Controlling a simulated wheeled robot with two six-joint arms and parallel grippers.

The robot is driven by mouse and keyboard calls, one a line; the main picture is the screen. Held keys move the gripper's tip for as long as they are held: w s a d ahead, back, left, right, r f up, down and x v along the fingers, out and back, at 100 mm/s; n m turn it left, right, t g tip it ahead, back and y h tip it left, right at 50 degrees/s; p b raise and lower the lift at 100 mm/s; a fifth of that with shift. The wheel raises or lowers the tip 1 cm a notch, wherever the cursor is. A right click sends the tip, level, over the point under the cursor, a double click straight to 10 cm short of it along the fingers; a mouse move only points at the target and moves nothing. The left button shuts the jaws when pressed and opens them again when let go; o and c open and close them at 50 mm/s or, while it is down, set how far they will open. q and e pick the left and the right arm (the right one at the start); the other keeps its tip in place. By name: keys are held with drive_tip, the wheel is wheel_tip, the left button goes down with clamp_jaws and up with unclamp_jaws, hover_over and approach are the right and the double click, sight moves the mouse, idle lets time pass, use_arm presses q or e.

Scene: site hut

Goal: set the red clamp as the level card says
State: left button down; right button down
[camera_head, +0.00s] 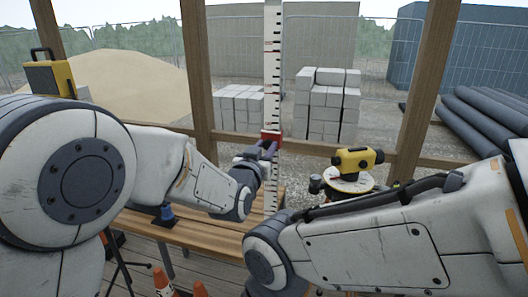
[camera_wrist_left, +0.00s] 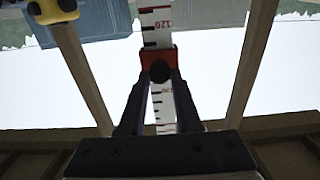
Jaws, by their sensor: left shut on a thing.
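The red clamp (camera_head: 271,137) sits around the upright white measuring staff (camera_head: 272,70) with black and red marks. My left gripper (camera_head: 262,149) is shut on the clamp from the near side. In the left wrist view the clamp (camera_wrist_left: 148,60) has a dark round knob between my fingers (camera_wrist_left: 160,80). A printed number that looks like 120 shows on the staff (camera_wrist_left: 160,22) just beyond the clamp there. A yellow level (camera_head: 360,158) stands to the right on a pale round plate (camera_head: 349,183). I cannot make out a level card. My right gripper is not visible.
A wooden bench (camera_head: 195,230) lies below the staff, with a small blue object (camera_head: 165,214) on it. Orange cones (camera_head: 163,282) stand low in front. Wooden posts (camera_head: 197,70) frame the opening. Outside are grey blocks (camera_head: 325,105), a sand heap and dark pipes (camera_head: 485,115).

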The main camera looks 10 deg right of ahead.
use_arm(q)
drive_tip(key=c, duration=0.6)
unclamp_jaws()
drive_tip(key=shift+s, duration=0.1)
drive_tip(key=shift+s+a, duration=0.2)
drive_tip(key=shift+s, duration=0.05)
drive_tip(key=b+v, duration=0.4)
drive_tip(key=v, duration=0.5)
drive_tip(key=shift+s, duration=0.35)
drive_tip(key=shift+a, duration=0.15)
